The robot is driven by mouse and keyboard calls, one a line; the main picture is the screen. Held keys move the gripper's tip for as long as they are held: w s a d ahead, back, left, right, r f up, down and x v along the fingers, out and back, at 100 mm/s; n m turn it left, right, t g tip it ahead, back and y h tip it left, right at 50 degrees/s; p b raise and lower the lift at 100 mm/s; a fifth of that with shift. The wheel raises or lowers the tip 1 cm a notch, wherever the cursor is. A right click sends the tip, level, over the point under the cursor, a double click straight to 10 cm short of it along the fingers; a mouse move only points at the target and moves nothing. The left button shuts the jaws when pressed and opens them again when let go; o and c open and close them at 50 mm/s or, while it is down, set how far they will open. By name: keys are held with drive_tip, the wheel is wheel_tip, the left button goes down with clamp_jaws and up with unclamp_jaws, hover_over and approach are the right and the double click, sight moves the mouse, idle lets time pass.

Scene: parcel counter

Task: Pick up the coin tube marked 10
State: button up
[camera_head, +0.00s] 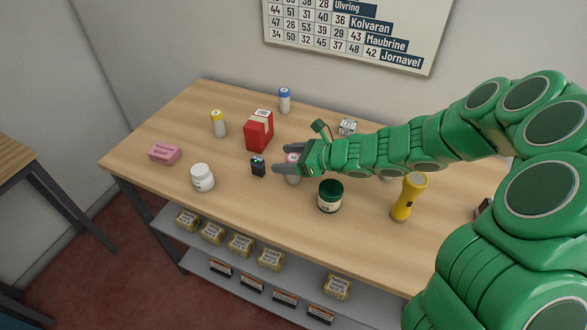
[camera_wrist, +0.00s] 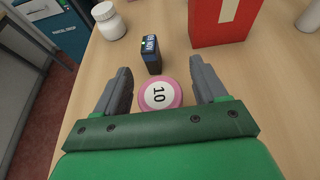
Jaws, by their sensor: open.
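The coin tube marked 10 (camera_wrist: 158,94) has a pink rim and a white top with the number 10, seen from above in the wrist view. It stands between the two fingers of my gripper (camera_wrist: 162,90), which are open with a gap on each side. In the head view, the coin tube (camera_head: 292,172) stands upright on the table, partly hidden by my gripper (camera_head: 287,164). Its lower part is hidden in the wrist view.
A small dark box (camera_head: 258,166) stands close by on the left. A red box (camera_head: 259,131) is behind it, a dark green jar (camera_head: 330,196) in front to the right.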

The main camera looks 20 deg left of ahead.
drive_tip(key=c, duration=1.2)
drive_tip(key=shift+r, duration=0.1)
drive_tip(key=shift+c, duration=0.2)
